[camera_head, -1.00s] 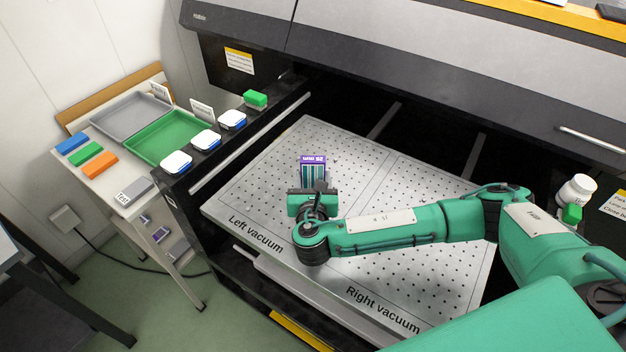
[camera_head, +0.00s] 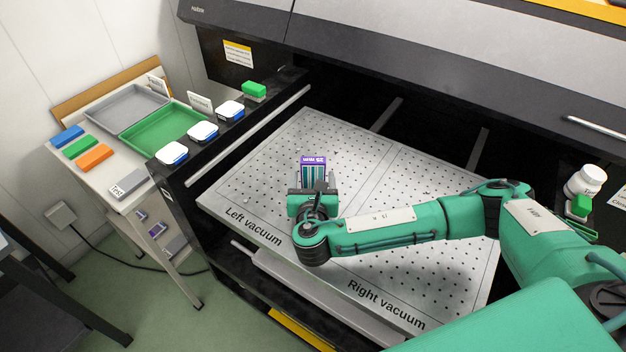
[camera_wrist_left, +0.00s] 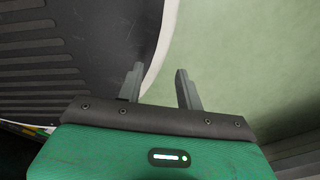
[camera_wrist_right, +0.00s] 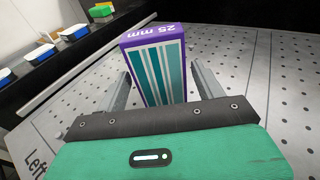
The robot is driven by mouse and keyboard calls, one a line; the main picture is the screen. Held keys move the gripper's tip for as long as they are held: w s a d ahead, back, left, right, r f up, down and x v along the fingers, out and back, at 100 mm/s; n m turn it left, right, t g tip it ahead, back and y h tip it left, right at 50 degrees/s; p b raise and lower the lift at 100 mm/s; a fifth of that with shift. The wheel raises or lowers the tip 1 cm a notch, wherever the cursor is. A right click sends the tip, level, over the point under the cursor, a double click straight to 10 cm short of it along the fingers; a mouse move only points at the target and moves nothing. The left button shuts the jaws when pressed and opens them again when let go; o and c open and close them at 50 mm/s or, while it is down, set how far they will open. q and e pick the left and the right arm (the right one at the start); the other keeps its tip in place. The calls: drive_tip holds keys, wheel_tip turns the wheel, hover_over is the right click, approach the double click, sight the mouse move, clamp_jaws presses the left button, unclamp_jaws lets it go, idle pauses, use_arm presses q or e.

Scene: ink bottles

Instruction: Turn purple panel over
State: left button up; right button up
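The purple panel (camera_head: 313,168) is a block with a purple border, teal and white stripes and the text "25 mm" upside down. It is over the left vacuum half of the perforated plate (camera_head: 266,187) and looks tilted up rather than flat. In the right wrist view the panel (camera_wrist_right: 155,65) is between the fingers of my right gripper (camera_wrist_right: 163,85). A narrow gap shows on each side, so the fingers look open around it. Its lower end is hidden by the gripper. My left gripper (camera_wrist_left: 160,85) is open and empty above the floor, out of the head view.
A side table holds a green tray (camera_head: 165,135), a grey tray (camera_head: 130,107) and coloured blocks. The plate's right half is mostly clear beneath my arm. The dark printer body rises behind.

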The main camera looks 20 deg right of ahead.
drive_tip(key=shift+o, duration=0.7)
